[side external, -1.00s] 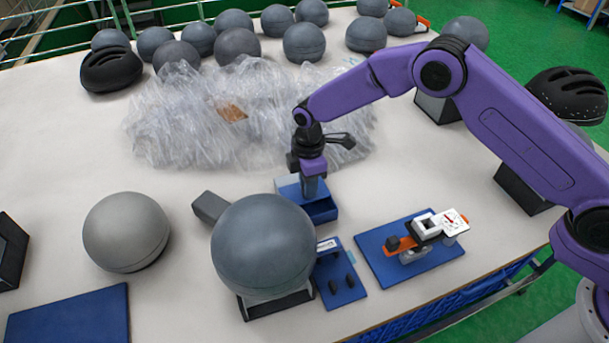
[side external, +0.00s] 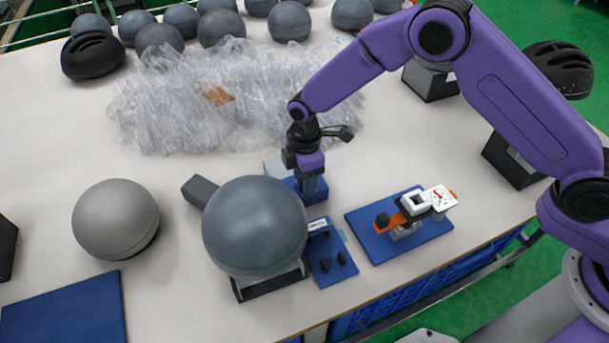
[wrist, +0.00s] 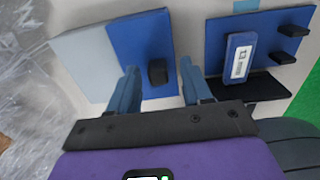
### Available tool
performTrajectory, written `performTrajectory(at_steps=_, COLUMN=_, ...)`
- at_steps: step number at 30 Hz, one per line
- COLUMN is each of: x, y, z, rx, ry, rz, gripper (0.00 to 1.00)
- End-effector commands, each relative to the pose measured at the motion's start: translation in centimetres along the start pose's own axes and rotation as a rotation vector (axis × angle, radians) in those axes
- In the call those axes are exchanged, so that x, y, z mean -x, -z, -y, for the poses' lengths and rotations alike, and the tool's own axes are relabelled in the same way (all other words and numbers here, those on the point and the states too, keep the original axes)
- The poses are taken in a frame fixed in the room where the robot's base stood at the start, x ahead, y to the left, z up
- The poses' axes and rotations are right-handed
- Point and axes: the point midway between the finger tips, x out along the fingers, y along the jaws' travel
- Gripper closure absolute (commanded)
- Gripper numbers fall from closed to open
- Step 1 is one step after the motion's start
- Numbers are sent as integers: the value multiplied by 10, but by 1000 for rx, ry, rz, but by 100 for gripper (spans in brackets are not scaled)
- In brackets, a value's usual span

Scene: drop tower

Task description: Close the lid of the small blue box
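The small blue box (side external: 297,181) stands near the middle of the table, partly hidden by my gripper (side external: 313,196) in the side view. In the wrist view it shows as a blue panel (wrist: 136,35) with a black knob (wrist: 158,72), beside a pale grey panel (wrist: 88,60). I cannot tell from these views how far the lid stands open. My gripper (wrist: 158,78) is open, its two blue fingers apart with the knob between them in the picture. I cannot tell whether either finger touches the box.
A large grey ball (side external: 255,225) on a stand is close in front of the box. A blue plate with black pegs (side external: 330,258) and a blue board with an orange-white device (side external: 395,238) lie to the right. Crumpled clear plastic (side external: 220,95) lies behind.

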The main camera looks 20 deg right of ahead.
Motion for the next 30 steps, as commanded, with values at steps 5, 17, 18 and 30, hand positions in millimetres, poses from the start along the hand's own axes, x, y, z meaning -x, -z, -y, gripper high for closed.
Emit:
performTrajectory(at_steps=5, x=1, y=-1, z=-1, rx=-2, ry=-2, rz=-1, gripper=51)
performTrajectory(at_steps=17, x=60, y=0, z=-2, rx=-1, ry=-6, rz=-4, gripper=51)
performTrajectory(at_steps=18, x=68, y=0, z=-2, rx=-1, ry=-5, rz=-3, gripper=51)
performTrajectory(at_steps=30, x=148, y=0, z=-1, rx=-1, ry=-4, rz=-2, gripper=51)
